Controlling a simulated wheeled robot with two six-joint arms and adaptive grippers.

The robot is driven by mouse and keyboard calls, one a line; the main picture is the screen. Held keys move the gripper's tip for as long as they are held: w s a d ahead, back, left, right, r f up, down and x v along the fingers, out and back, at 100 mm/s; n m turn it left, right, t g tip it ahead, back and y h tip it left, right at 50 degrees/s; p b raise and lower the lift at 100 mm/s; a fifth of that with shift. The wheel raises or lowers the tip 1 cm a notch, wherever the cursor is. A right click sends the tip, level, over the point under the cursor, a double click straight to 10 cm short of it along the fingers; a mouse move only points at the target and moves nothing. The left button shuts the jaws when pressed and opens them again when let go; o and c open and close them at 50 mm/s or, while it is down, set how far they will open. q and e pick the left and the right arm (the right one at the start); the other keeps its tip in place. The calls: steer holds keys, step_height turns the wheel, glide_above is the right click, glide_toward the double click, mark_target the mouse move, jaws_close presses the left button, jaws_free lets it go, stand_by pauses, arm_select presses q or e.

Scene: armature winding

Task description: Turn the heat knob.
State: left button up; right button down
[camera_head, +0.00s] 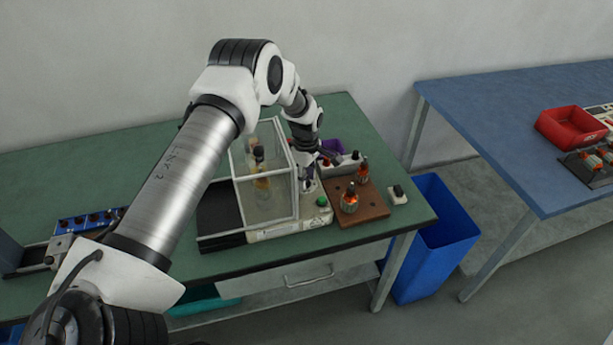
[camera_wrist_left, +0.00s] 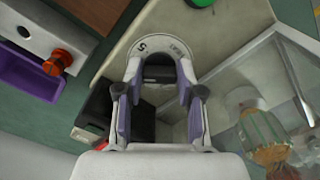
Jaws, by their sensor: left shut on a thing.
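The heat knob (camera_wrist_left: 158,73) is a small dark knob on a pale round dial (camera_wrist_left: 150,45) with markings, set on the machine's light panel. My left gripper (camera_wrist_left: 160,66) is shut on the knob, with one finger on each side of it in the left wrist view. In the head view my left gripper (camera_head: 309,168) reaches down to the panel beside the clear guard, and the knob is hidden there. The machine (camera_head: 275,228) has a green button (camera_head: 321,201) near its front right corner; part of the button also shows in the wrist view. My right gripper is out of view.
A clear guard (camera_head: 270,205) with a copper-wound armature inside stands left of my gripper. A wooden block (camera_head: 371,210) holding wound armatures and a purple bin (camera_head: 331,145) are to the right. A blue waste bin (camera_head: 432,250) stands beside the green table (camera_head: 100,150).

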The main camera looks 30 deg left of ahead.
arm_select(q)
steer(key=o, duration=0.8)
steer(key=shift+f, duration=0.1)
steer(key=shift+o, duration=0.3)
steer(key=shift+a, duration=0.15)
step_height(320, 180, up, 12)
